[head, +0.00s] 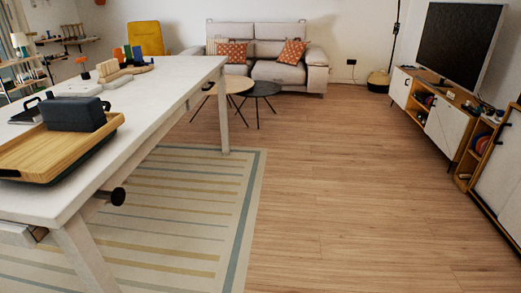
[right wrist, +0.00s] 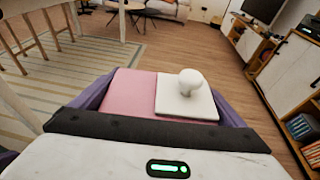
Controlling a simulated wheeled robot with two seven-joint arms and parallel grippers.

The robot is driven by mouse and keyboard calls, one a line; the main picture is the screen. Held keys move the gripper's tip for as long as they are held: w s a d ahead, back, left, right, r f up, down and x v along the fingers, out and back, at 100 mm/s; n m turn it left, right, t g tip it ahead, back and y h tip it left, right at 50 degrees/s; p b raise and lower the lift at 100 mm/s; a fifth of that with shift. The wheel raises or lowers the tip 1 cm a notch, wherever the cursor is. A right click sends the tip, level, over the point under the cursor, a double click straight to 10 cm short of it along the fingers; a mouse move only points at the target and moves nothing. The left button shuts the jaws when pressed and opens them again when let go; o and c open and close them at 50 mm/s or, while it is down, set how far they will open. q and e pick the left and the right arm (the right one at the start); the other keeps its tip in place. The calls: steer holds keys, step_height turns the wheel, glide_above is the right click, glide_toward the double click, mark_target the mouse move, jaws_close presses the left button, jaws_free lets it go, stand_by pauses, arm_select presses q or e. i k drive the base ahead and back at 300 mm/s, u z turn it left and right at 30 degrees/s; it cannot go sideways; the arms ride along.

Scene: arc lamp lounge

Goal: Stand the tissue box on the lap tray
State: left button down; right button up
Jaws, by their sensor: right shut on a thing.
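The tissue box (right wrist: 134,92) is pink with a white square panel and a rounded white tuft, seen in the right wrist view. My right gripper (right wrist: 163,90) is shut on it, with a purple finger along each side. It is held away from the table, with floor visible beyond it. The lap tray (head: 62,160) is light wood with dark handles and lies on the white table at the left of the head view. Neither gripper shows in the head view, and my left gripper is in no view.
A dark knob (head: 118,196) sticks out at the table's side. Open wood floor (head: 330,190) lies to the right, up to a media cabinet (head: 440,120). A sofa stands at the back.

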mark_target(40, 152)
steer(key=u, duration=1.3)
